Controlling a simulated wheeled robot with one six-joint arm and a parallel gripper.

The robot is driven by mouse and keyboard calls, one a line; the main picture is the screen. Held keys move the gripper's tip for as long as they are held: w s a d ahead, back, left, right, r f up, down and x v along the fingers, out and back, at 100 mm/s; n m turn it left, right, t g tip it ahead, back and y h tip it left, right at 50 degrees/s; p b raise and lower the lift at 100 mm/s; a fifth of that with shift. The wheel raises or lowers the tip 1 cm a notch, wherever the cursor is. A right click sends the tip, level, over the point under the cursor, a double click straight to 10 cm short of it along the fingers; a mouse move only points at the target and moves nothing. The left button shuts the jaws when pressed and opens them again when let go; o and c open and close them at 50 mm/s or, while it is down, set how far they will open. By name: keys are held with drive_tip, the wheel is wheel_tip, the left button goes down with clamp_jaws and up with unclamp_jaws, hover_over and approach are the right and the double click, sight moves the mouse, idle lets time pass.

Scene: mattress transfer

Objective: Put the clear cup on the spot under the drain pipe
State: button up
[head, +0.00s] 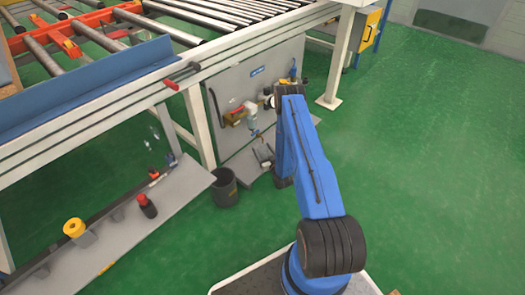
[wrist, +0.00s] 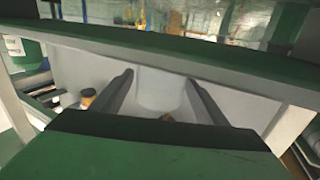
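In the head view, the drain pipe (head: 253,132) hangs from the valve fittings on the grey panel under the roller frame. My gripper (head: 263,156) is low in front of that panel, just below the pipe end. In the wrist view, the two dark fingers of my gripper (wrist: 160,78) stand apart. A pale, rounded, see-through-looking shape, perhaps the clear cup (wrist: 160,92), lies between the fingertips. Its edges come close to both fingers, but I cannot tell whether they touch it. I cannot make out the cup or the spot in the head view.
A black bucket (head: 224,187) stands on the green floor left of my gripper. A low grey shelf (head: 180,190) holds a red bottle (head: 147,206) and a yellow roll (head: 74,228). A white frame leg (head: 200,130) stands beside the panel. The floor at right is clear.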

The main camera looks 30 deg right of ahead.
drive_tip(key=shift+s+r, duration=0.1)
drive_tip(key=s, duration=1.1)
drive_tip(key=shift+s+a, duration=0.25)
drive_tip(key=shift+s, duration=0.15)
drive_tip(key=shift+s, duration=0.1)
